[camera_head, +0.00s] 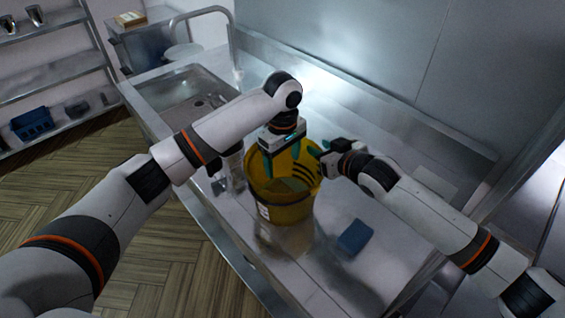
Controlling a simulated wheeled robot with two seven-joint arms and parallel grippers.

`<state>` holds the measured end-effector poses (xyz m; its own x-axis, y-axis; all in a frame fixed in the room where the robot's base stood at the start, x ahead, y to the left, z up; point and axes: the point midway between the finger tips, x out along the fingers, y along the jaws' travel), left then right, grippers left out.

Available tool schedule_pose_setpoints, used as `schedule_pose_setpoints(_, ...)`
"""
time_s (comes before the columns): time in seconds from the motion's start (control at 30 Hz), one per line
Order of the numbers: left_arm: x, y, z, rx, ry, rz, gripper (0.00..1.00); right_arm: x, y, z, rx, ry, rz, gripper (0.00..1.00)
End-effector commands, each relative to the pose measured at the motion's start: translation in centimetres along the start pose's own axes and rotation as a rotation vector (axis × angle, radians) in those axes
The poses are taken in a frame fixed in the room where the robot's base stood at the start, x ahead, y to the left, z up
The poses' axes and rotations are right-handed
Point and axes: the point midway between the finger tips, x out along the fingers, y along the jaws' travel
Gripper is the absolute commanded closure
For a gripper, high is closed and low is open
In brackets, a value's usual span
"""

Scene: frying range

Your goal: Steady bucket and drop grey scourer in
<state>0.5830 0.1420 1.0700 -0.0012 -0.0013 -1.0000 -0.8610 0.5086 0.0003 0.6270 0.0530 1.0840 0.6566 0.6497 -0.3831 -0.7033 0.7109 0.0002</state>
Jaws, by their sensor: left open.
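A yellow bucket (280,212) stands upright on the steel counter. My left gripper (281,159) is over the bucket's mouth, open, with its fingers pointing down at the opening. My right gripper (321,153) is at the bucket's right rim. Its fingertips are partly hidden, and I cannot tell whether they grip the rim. I cannot make out the grey scourer clearly. Dark shapes show inside the bucket, but I cannot tell whether they are the scourer or shadow.
A dark blue block (354,237) lies on the counter right of the bucket. A sink (183,88) with a tall tap (232,45) is at the back left. Shelves (50,68) stand at the far left. The counter's front part is clear.

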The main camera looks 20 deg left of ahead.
Motion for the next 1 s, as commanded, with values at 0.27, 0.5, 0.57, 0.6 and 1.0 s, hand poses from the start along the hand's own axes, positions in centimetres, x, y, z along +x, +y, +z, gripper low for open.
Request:
schedule_pose_setpoints(0.27,1.2,0.0,0.0,0.0,0.0,0.0,0.26,-5.2,-0.1,-0.3,-0.001,0.001,-0.001,0.65)
schedule_pose_setpoints(0.5,1.8,0.0,0.0,0.0,0.0,0.0,0.26,-8.7,-0.1,-0.2,-0.001,0.001,-0.001,0.65)
schedule_pose_setpoints(0.57,1.9,0.0,0.0,0.0,0.0,0.0,0.26,-9.1,0.0,-0.2,0.0,0.001,-0.001,0.65)
schedule_pose_setpoints(0.6,1.9,0.0,0.0,0.0,0.0,0.0,0.26,-9.3,0.0,-0.1,0.0,0.001,0.0,0.65)
schedule_pose_setpoints(1.0,1.9,0.0,0.0,0.0,0.0,0.0,0.26,-9.7,0.0,-0.1,0.0,0.001,0.0,0.65)
